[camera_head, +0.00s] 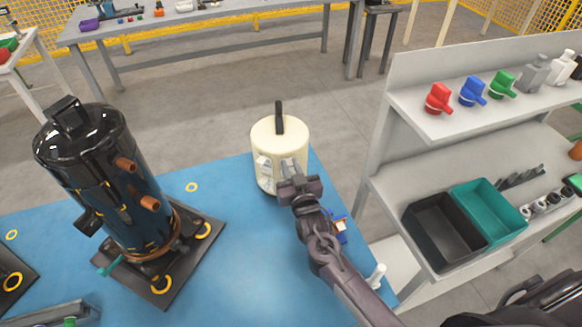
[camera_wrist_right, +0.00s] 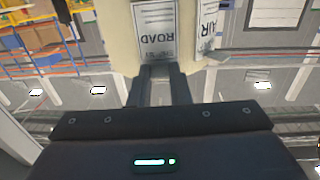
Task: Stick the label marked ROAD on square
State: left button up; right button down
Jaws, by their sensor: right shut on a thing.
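A cream drum (camera_head: 280,135) with a black upright handle stands on the blue table top, carrying white labels on its near side. The label marked ROAD (camera_wrist_right: 155,28) shows in the right wrist view in front of the drum, beside a label whose visible letters read AIR (camera_wrist_right: 208,22). My right gripper (camera_head: 289,172) is at the drum's near side, and its fingers (camera_wrist_right: 160,70) are shut on the end of the ROAD label. I cannot tell whether the label is free of the drum. A black compressor (camera_head: 110,180) stands upright at the left; I cannot make out the square. My left gripper is not in view.
The blue table (camera_head: 235,235) is bare between compressor and drum. Small items lie partly behind my right arm. At the right, a grey shelf (camera_head: 420,120) holds red, blue and green valves, a black bin (camera_head: 440,215) and a teal bin (camera_head: 480,190).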

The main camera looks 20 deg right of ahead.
jog(key=shift+s, duration=0.1)
dwell(0.4)
jog(key=shift+s+a+p, duration=0.15)
jog(key=shift+s+p, duration=1.45)
jog(key=shift+s, duration=1.35)
